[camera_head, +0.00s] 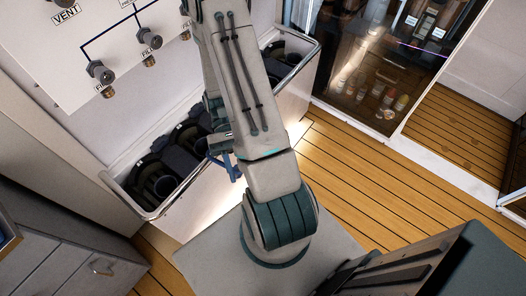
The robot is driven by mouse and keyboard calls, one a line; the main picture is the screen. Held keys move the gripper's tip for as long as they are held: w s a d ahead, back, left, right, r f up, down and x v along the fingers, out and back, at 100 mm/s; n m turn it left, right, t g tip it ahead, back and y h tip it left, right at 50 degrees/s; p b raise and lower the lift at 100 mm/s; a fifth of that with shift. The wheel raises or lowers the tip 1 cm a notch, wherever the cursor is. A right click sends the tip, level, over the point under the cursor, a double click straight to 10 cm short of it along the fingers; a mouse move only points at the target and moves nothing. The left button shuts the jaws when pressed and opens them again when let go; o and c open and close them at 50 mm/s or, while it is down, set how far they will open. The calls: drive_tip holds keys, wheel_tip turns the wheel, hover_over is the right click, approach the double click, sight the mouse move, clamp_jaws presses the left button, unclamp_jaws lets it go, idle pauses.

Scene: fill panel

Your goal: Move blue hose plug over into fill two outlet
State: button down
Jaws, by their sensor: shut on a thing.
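The white fill panel (60,55) is at the upper left, with three knobs in a slanting row and a brass outlet below each. The labels read "FILL", but their numbers are too small to read. The middle brass outlet (149,61) is bare, as is the left one (108,92). My arm crosses the middle of the view and partly hides its own far end. A blue piece (228,166), seemingly the blue hose plug, shows just left of the arm, below the panel. My gripper (219,148) is mostly hidden there and shut on it, apart from the outlets.
A long white bin (122,188) with dark cylinders stands below the panel and continues behind my arm. A glass-fronted cabinet (350,60) with bottles is at the upper right. Grey drawers (75,262) are at the lower left. Wooden floor (370,170) is clear at right.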

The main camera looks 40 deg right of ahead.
sight(148, 60)
drive_tip(key=w+a+r+m+t+y+b, duration=0.1)
drive_tip(key=w+a+m+t+y+b, duration=0.2)
drive_tip(key=w+a+m+t+y, duration=1.1)
drive_tip(key=w+d+r+m+t+h+b, duration=0.1)
drive_tip(key=w+d+m+t+h, duration=0.4)
drive_tip(key=w+t, duration=0.3)
drive_tip(key=w+d+m+t+h+b, duration=0.1)
drive_tip(key=w+d+m+t+h, duration=0.5)
drive_tip(key=w, duration=0.6)
drive_tip(key=shift+w+d+r+m+t, duration=0.2)
drive_tip(key=shift+w+r+m+t, duration=0.2)
drive_tip(key=shift+m+t, duration=0.65)
drive_tip(key=shift+s+b, duration=0.1)
drive_tip(key=shift+b, duration=0.2)
drive_tip(key=shift+r+p, duration=2.1)
drive_tip(key=shift+r, duration=0.8)
drive_tip(key=shift+r+p, duration=0.65)
drive_tip(key=shift+r, duration=0.95)
